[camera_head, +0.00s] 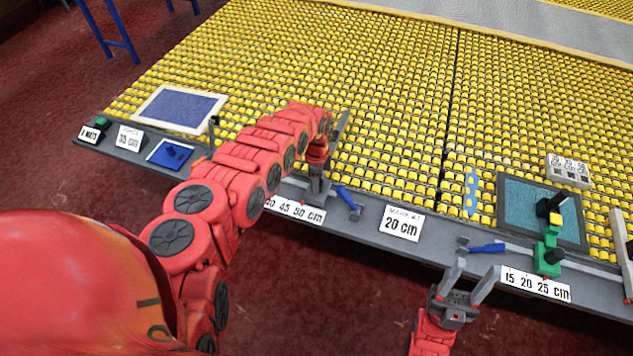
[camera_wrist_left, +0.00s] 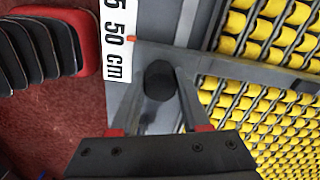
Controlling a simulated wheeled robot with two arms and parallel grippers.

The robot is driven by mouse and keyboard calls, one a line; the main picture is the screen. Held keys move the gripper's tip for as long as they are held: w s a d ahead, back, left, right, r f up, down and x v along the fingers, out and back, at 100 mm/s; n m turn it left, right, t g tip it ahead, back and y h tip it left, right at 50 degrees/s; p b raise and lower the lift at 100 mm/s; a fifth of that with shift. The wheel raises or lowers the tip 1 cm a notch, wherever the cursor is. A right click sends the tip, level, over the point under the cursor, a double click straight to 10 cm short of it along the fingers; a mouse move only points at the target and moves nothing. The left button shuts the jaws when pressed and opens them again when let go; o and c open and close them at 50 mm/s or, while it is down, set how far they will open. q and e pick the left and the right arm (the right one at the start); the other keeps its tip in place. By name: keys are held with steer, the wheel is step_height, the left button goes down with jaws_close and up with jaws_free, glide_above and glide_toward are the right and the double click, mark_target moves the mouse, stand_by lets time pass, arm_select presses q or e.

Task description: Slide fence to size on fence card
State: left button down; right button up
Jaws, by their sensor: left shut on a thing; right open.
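My left gripper (camera_head: 318,190) is shut on the dark round knob (camera_wrist_left: 160,80) of the fence; its fingers (camera_wrist_left: 152,95) lie either side of the knob. The fence is a grey bar (camera_head: 341,127) running out over the yellow rollers, also in the wrist view (camera_wrist_left: 230,64). A small orange pointer (camera_wrist_left: 131,39) sits beside the "50" on the white scale (camera_wrist_left: 117,40). In the head view the scale (camera_head: 296,210) is partly hidden by my arm. The left card (camera_head: 129,138) reads 35 cm; its top line is too small to read surely. My right gripper (camera_head: 471,275) is open and empty.
A "20 cm" card (camera_head: 401,223) stands on the grey front ledge. A blue-handled tool (camera_head: 348,199) lies beside the fence, another (camera_head: 487,248) near my right gripper. A "15 20 25 cm" scale (camera_head: 536,285) and green-and-black device (camera_head: 550,245) are at right.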

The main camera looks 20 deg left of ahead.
arm_select(q)
steer(key=a+b, duration=0.2)
steer(key=a, duration=0.2)
steer(key=a+b, duration=0.2)
steer(key=a, duration=0.3)
steer(key=a+b, duration=0.3)
steer(key=a, duration=0.1)
steer(key=shift+w+a+f, duration=0.25)
steer(key=shift+a, duration=0.05)
steer(key=shift+a+r+b, duration=0.2)
steer(key=shift+a+b, duration=0.2)
steer(key=shift+a, duration=0.35)
steer(key=shift+c, duration=1.9)
jaws_free()
steer(key=shift+r, duration=0.2)
